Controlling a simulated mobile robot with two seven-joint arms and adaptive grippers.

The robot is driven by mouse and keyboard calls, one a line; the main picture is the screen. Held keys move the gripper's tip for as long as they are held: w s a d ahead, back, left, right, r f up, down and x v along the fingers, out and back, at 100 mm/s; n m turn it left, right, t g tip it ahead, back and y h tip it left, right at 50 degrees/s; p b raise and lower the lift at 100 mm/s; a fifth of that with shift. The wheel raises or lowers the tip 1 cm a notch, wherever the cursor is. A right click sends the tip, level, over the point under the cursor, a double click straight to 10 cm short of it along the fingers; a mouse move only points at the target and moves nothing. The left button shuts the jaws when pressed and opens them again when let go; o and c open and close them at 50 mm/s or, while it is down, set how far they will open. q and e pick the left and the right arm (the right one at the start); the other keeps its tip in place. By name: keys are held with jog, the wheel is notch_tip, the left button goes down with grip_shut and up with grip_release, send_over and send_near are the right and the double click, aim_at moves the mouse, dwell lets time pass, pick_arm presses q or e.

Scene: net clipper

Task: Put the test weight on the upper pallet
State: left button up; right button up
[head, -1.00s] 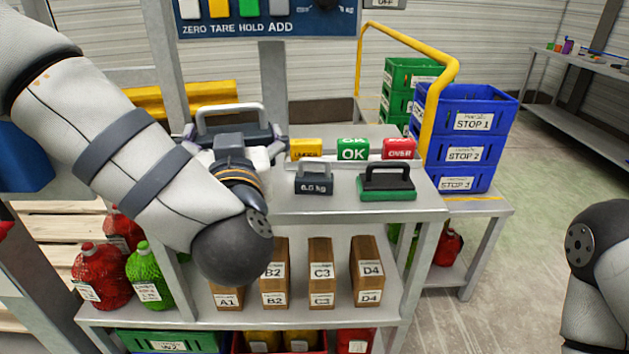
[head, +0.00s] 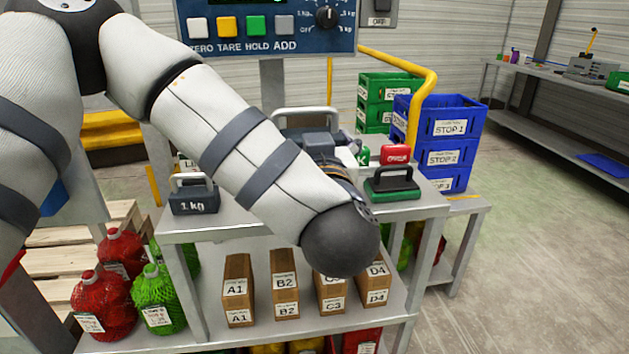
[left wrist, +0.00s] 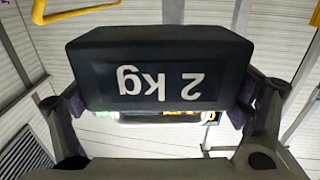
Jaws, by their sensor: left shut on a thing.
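My left gripper (left wrist: 158,103) is shut on a dark weight (left wrist: 160,75) marked "2 kg", upside down in the left wrist view. In the head view the weight's pale handle (head: 305,112) shows above the back of the bench, behind my left wrist. The fingers are largely hidden there by my forearm. I cannot tell whether the weight touches anything below. Wooden pallet slats (head: 62,237) show low at the left, partly covered by my arm. My right gripper is not in view.
A 1 kg weight (head: 193,195) stands at the bench's left end. A green-and-black handled block (head: 391,184) and red block (head: 394,154) are at the right. Cartons (head: 238,290) and net bags (head: 105,300) stand lower. Blue crates (head: 445,140) stand behind right.

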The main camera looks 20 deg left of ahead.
pick_arm(q)
jog(key=w+a+f, duration=0.2)
jog(key=a+f, duration=0.1)
jog(key=a, duration=0.1)
jog(key=w+a+f+b, duration=0.1)
jog(key=a+f, duration=0.2)
jog(key=a, duration=0.1)
jog(key=w+a+f+b, duration=0.1)
jog(key=w+a+f, duration=0.1)
jog(key=a+f, duration=0.1)
jog(key=shift+w+a, duration=0.35)
jog(key=shift+a, duration=0.25)
notch_tip(320, 180, down, 4)
jog(key=shift+a+r+b, duration=0.15)
jog(key=shift+b, duration=0.2)
jog(key=shift+r, duration=0.2)
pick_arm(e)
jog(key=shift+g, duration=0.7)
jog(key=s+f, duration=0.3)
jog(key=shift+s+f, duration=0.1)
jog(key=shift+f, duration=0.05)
pick_arm(q)
jog(key=shift+f, duration=0.1)
jog(key=o, duration=1.7)
jog(key=shift+s+f, duration=0.1)
jog(key=shift+f, duration=0.15)
